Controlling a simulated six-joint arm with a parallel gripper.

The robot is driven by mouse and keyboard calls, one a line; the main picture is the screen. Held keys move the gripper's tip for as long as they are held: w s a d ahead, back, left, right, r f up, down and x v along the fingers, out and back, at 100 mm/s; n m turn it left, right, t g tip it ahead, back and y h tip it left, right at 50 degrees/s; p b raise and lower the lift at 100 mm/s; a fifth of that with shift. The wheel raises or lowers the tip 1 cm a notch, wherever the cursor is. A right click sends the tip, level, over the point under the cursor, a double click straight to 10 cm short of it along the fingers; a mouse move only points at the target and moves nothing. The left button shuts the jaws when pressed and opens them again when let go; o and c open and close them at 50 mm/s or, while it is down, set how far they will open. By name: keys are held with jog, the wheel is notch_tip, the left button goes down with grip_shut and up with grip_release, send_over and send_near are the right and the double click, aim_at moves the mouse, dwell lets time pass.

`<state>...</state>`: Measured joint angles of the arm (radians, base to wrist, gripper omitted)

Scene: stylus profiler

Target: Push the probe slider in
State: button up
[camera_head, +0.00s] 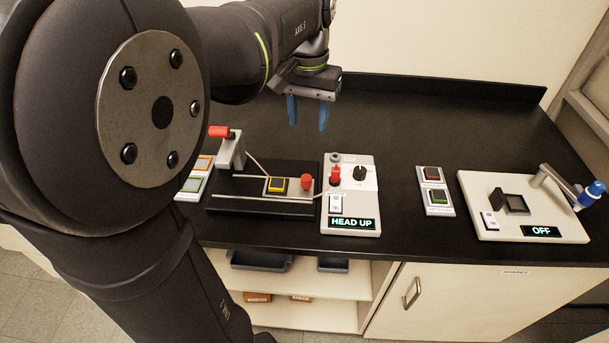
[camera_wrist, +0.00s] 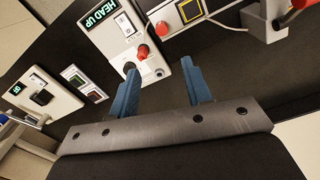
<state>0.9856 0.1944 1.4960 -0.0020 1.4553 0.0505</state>
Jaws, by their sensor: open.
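The profiler (camera_head: 235,203) has a dark base with a light rail, a grey post with a red handle (camera_head: 219,132), and a yellow-edged sample (camera_head: 277,184). A red knob (camera_head: 307,181) stands at the rail's right end; it also shows in the wrist view (camera_wrist: 162,28). Which part is the probe slider is not labelled. The control box (camera_head: 366,211) beside it reads HEAD UP and carries a red plunger (camera_head: 335,174) and a black dial (camera_head: 359,174). My gripper (camera_head: 308,115) is open and empty, above the bench behind these units. In the wrist view its blue fingers (camera_wrist: 161,68) point toward the control box's back edge.
Coloured button plates stand left (camera_head: 191,185) and right (camera_head: 437,197) of these units. A pale device (camera_head: 471,195) reading OFF, with a blue-tipped lever (camera_head: 588,193), is farther right. The black bench (camera_head: 430,120) is clear behind them, up to a raised back edge.

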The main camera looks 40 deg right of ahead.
aim_at(306, 177)
notch_tip(306, 177, down, 17)
jog(key=shift+w+f, duration=0.1)
dwell(0.4)
grip_shut()
